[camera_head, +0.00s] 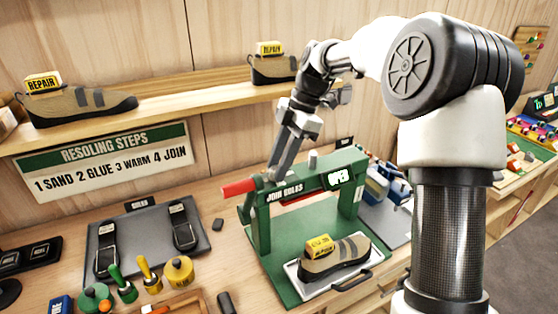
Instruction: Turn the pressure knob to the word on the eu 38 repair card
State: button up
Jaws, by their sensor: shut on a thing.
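A green press (262,232) marked JOIN SOLES stands on the bench, with a sign reading OPEN (339,179). A lever with a red handle (240,187) sticks out at its upper left. My gripper (272,178) reaches down to this lever and appears shut on it beside the red part; the fingertips are small here. A small green knob-like part (312,160) sits on the press top; I cannot read any word on it. Yellow REPAIR cards stand in shoes on the shelf, at left (42,84) and right (270,48). Another yellow card (319,245) is in the shoe under the press. Their sizes are unreadable.
The shoe under the press (335,262) lies on a pale tray (352,283). A grey mat with two dark straps (205,238), glue bottles (150,275) and a yellow roll (179,270) are left of the press. Blue equipment (385,188) stands behind it at right.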

jog(key=shift+f, duration=0.2)
jog(key=o, duration=1)
jog(key=shift+r, duration=0.1)
jog(key=shift+r, duration=0.1)
jog(key=p+v, duration=0.2)
jog(key=v, duration=1.5)
jog(key=shift+d+r, duration=0.1)
